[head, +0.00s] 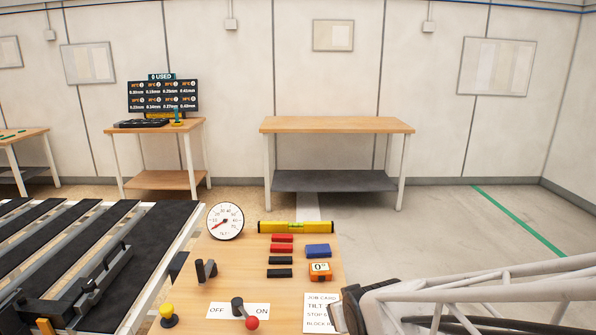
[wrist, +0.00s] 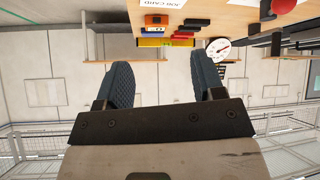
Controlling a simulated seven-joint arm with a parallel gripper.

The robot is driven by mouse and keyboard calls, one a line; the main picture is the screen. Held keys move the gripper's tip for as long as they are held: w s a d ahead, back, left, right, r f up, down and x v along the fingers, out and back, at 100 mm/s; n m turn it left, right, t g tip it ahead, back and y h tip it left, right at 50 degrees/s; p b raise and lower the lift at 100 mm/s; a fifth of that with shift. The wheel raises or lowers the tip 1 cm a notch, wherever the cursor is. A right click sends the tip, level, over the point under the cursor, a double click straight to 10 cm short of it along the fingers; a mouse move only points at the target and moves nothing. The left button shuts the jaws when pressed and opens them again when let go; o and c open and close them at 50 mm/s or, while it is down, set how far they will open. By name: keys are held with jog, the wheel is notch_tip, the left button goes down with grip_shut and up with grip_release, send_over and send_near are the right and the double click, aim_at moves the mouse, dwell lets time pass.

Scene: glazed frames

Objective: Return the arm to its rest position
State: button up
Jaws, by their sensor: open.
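My gripper (wrist: 164,78) is open and empty in the wrist view, its two dark ribbed fingers spread wide with nothing between them. The wrist view is upside down, with the wooden bench top along its upper edge. In the head view my pale arm reaches in from the lower right. Its dark end (head: 357,303) is at the bench's right edge, beside the job card (head: 320,312) and partly over it. The fingertips cannot be made out in the head view.
The bench (head: 222,265) holds a dial gauge (head: 225,221), a yellow level (head: 309,227), red blocks (head: 282,243), black blocks (head: 280,266), a blue block (head: 317,250), an orange angle box (head: 320,271) and a red-knobbed lever (head: 251,322). A slatted frame (head: 160,250) stands left. Floor at right is clear.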

jog(key=s+d+r+m+g, duration=0.2)
jog(key=s+d+r+g, duration=0.1)
jog(key=s, duration=0.5)
jog(key=s+d+r+m+g+h, duration=0.1)
jog(key=s+d+r+g, duration=0.2)
jog(key=s, duration=0.6)
notch_tip(320, 180, up, 4)
jog(key=shift+d+f+m, duration=0.1)
jog(key=shift+d+m, duration=0.3)
jog(key=shift+d, duration=0.6)
